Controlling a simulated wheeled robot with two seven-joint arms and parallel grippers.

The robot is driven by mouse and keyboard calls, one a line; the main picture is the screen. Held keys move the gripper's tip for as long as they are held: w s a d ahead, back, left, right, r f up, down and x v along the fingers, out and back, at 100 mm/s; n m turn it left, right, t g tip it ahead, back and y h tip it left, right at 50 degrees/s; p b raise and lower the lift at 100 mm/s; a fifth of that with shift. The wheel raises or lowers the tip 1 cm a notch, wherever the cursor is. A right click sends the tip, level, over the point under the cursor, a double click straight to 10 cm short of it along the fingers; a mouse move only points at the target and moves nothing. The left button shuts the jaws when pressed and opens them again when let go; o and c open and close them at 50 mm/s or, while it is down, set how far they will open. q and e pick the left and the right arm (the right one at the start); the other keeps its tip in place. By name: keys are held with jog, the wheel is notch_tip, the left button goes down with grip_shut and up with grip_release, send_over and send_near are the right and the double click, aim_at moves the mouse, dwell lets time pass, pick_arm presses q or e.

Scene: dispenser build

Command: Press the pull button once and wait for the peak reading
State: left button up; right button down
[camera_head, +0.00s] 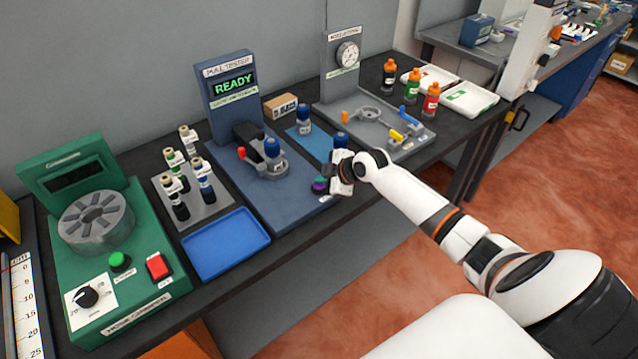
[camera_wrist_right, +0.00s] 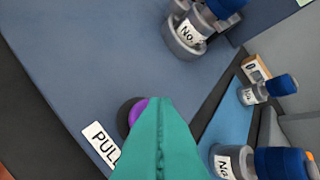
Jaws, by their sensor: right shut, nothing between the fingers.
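The pull tester (camera_head: 228,95) is a blue stand whose screen reads READY in green. A bottle with a blue cap (camera_head: 272,148) sits in its holder, beside a red-tipped lever. The purple pull button (camera_head: 318,186) is at the front right of the tester's base; it shows beside the PULL label in the right wrist view (camera_wrist_right: 137,110). My right gripper (camera_head: 327,183) is shut and empty, its teal fingers (camera_wrist_right: 158,135) over the button and partly hiding it. I cannot tell whether the tips touch it. My left gripper is not in view.
Blue-capped bottles (camera_head: 304,118) stand on a light blue mat (camera_head: 312,143) right of the tester; one is close behind my gripper. A blue tray (camera_head: 226,243), a bottle rack (camera_head: 208,212) and a green machine (camera_head: 115,270) are to the left. A grey gauge stand (camera_head: 340,85) is behind right.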

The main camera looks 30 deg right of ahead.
aim_at(323, 186)
jog(key=shift+f, duration=0.35)
dwell(0.4)
jog(key=shift+r+p, duration=0.6)
jog(key=shift+r, duration=0.45)
notch_tip(323, 186, up, 5)
jog(key=p, duration=0.4)
dwell(0.5)
